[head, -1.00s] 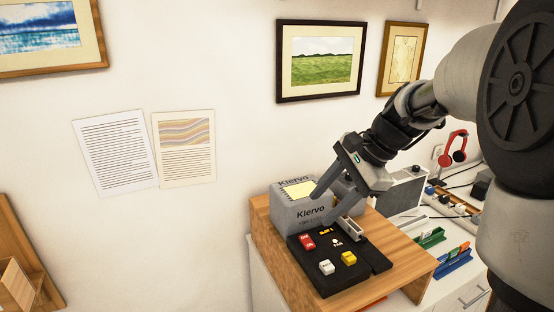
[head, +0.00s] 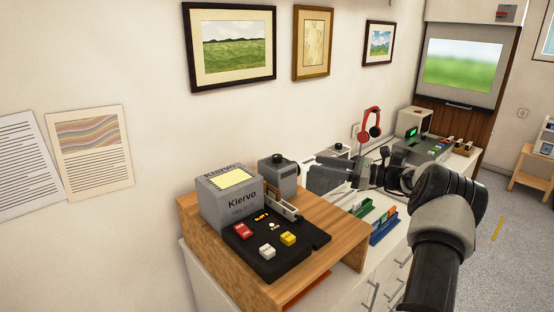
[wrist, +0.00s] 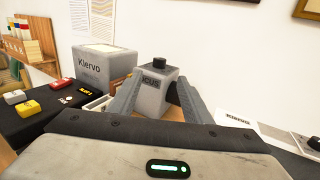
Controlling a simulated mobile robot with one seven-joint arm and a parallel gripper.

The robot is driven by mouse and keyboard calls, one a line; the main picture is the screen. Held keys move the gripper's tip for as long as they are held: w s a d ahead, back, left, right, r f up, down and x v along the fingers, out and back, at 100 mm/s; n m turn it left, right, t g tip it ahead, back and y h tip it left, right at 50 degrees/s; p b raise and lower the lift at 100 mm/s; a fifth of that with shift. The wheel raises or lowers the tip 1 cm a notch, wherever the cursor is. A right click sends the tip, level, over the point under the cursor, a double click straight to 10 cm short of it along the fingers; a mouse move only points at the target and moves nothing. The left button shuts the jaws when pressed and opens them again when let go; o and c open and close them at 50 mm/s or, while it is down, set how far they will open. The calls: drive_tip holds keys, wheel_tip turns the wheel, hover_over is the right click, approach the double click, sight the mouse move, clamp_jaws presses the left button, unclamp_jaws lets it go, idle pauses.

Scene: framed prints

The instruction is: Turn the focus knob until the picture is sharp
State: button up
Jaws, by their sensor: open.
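The focus knob (head: 278,158) is a black cap on top of a grey box (head: 283,181), right of the Kiervo unit on the wooden stand. In the wrist view the knob (wrist: 159,63) stands above the box face (wrist: 153,95), which reads partly "OCUS". My gripper (head: 313,174) is open and empty, just right of the box, its fingers pointing left at it. In the wrist view the box appears between and beyond the fingers (wrist: 160,82); I cannot tell whether they touch it. The screen (head: 462,66) at the far right shows a blurred green and pale blue picture.
The grey Kiervo unit (head: 231,200) and a black panel (head: 270,262) with red, white and yellow buttons sit left of and before the box. Framed prints hang above.

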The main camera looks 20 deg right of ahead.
sight(277, 155)
drive_tip(key=x, duration=1.5)
drive_tip(key=shift+w+a, duration=0.1)
drive_tip(key=shift+a, duration=0.1)
drive_tip(key=shift+c, duration=0.3)
drive_tip(key=c, duration=1)
